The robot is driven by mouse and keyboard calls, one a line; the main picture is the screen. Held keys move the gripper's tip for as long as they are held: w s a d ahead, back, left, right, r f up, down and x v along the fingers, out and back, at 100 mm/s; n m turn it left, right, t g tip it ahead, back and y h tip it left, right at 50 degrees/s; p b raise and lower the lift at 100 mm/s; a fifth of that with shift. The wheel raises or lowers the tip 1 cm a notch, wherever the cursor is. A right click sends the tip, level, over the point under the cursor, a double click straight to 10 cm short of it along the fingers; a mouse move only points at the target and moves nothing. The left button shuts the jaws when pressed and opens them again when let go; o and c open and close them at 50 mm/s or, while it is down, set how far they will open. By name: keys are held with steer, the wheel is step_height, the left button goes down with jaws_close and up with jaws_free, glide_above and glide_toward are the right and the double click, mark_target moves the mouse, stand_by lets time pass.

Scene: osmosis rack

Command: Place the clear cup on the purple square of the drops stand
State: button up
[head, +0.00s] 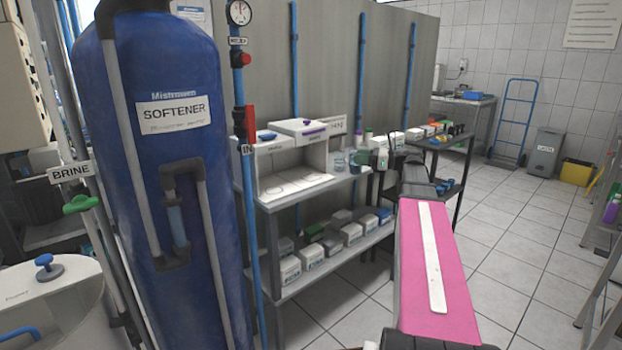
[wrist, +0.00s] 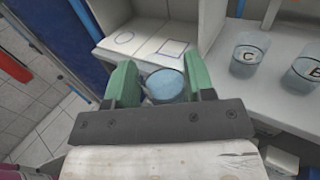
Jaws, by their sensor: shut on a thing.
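My gripper (wrist: 160,78) has green fingers shut on a clear cup (wrist: 164,86), which looks bluish inside and stands between them. The cup is seen from above, and its lower part is hidden by the gripper. The white drops stand (wrist: 150,47) is just beyond the fingers. Its floor bears a circle outline at left and a purple square (wrist: 172,48) at right. The square is empty, and the cup is on the near side of it, not over it. In the head view the stand (head: 299,170) is on the shelf, left of my gripper (head: 381,159).
Two clear cups stand right of the drops stand, marked C (wrist: 248,57) and B (wrist: 303,72). The stand has side walls and a top. Several white containers (head: 330,240) fill the lower shelf. The blue softener tank (head: 150,90) is at left.

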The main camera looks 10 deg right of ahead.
steer(key=shift+d, duration=0.25)
steer(key=x, duration=1.7)
steer(key=shift+w, duration=0.45)
steer(key=shift+a+f, duration=0.1)
steer(key=shift+f, duration=1.65)
steer(key=shift+f, duration=0.1)
steer(key=o, duration=0.9)
steer(key=shift+o, duration=0.2)
